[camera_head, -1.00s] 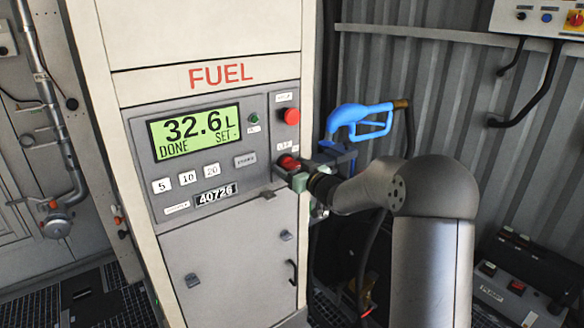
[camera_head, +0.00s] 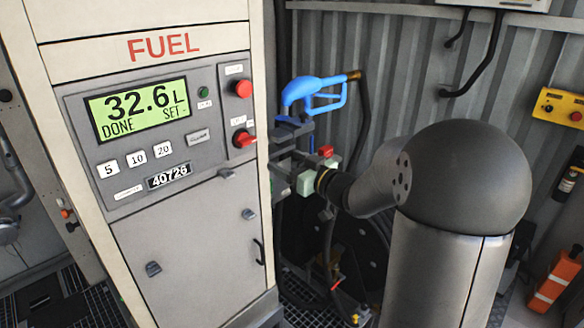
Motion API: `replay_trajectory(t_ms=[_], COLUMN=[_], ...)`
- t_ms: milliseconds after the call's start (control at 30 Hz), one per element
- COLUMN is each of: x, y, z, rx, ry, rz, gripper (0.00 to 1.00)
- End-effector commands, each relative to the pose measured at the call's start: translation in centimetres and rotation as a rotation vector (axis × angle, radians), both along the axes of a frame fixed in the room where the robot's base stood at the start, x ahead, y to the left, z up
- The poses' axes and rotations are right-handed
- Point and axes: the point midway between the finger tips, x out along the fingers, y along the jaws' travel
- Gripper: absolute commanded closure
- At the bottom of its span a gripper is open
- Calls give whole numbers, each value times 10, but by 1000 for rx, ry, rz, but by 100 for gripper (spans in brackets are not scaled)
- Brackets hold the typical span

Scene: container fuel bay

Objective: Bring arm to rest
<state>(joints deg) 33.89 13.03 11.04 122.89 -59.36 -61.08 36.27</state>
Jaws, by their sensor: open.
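My gripper (camera_head: 277,154) is at the end of my arm, to the right of the fuel dispenser's front panel. Its dark fingers are open, with nothing seen between them. They point left toward the lower red knob (camera_head: 243,139) and look a little apart from it. The fuel dispenser (camera_head: 195,250) is a tall cream and grey cabinet. Its green display (camera_head: 140,107) reads 32.6 L, DONE, SET -. The blue fuel nozzle (camera_head: 312,91) sits in its holder on the cabinet's right side, just above my gripper.
A dark hose reel (camera_head: 352,250) stands low behind my arm, and a hose hangs from the nozzle. A yellow control box (camera_head: 561,108) is on the right wall. An orange case (camera_head: 552,283) stands on the floor at the right. Free room lies in front of the cabinet.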

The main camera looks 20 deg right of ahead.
Motion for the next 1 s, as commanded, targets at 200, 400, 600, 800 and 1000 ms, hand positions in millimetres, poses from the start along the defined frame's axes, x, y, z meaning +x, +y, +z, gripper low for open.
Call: replay_trajectory(t_ms=[200, 400, 600, 800, 1000], x=[-7, -7, -7, -9, -67], y=[-3, -3, -3, -4, -9], z=[0, 0, 0, -14, -59], rx=[1, 1, 1, -113, -262], ry=[0, 0, 0, 132, 493], rz=[0, 0, 0, -197, -477], gripper=[29, 29, 29, 29, 29])
